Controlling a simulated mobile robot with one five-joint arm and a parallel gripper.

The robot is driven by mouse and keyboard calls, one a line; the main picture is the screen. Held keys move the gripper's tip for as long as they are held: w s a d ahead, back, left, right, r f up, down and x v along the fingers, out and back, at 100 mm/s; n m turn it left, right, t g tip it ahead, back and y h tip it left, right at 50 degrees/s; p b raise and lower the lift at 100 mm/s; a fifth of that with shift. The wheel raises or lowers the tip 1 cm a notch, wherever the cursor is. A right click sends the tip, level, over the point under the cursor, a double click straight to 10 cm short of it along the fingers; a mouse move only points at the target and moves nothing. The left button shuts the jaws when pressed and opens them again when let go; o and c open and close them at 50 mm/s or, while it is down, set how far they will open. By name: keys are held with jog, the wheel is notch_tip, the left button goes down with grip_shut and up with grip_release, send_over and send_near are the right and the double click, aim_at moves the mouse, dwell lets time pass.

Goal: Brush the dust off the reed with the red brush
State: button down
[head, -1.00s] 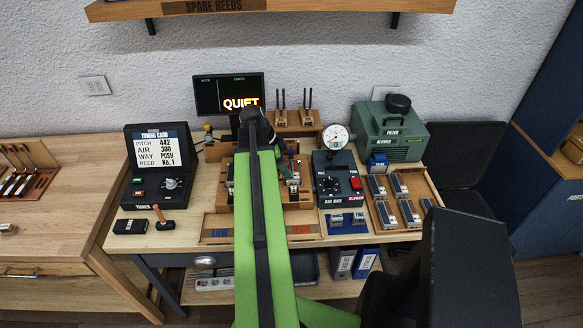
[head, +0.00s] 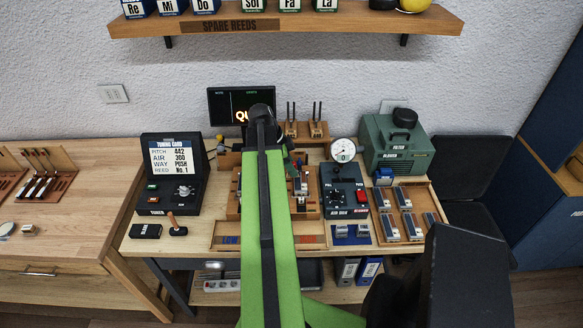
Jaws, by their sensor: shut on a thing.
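The long green link of my arm (head: 268,230) rises through the middle of the head view and covers the centre of the bench. My gripper is hidden behind this arm, so its jaws and anything in them do not show. A wooden stand (head: 308,208) at the bench centre is partly covered by the arm. Small metal and dark parts (head: 301,186) stand on its right side; I cannot tell whether one is the reed. No dust can be made out at this size. I cannot make out the red brush.
A tuner box with a tuning card (head: 171,157) stands left, with a small wooden-handled tool (head: 175,226) before it. A control box with a red button (head: 345,192), a gauge (head: 343,150) and a green blower (head: 395,145) stand right. A shelf (head: 350,22) hangs above.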

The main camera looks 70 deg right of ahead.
aim_at(293, 162)
notch_tip(293, 162, up, 3)
jog(key=p, duration=0.3)
jog(key=shift+r, duration=0.1)
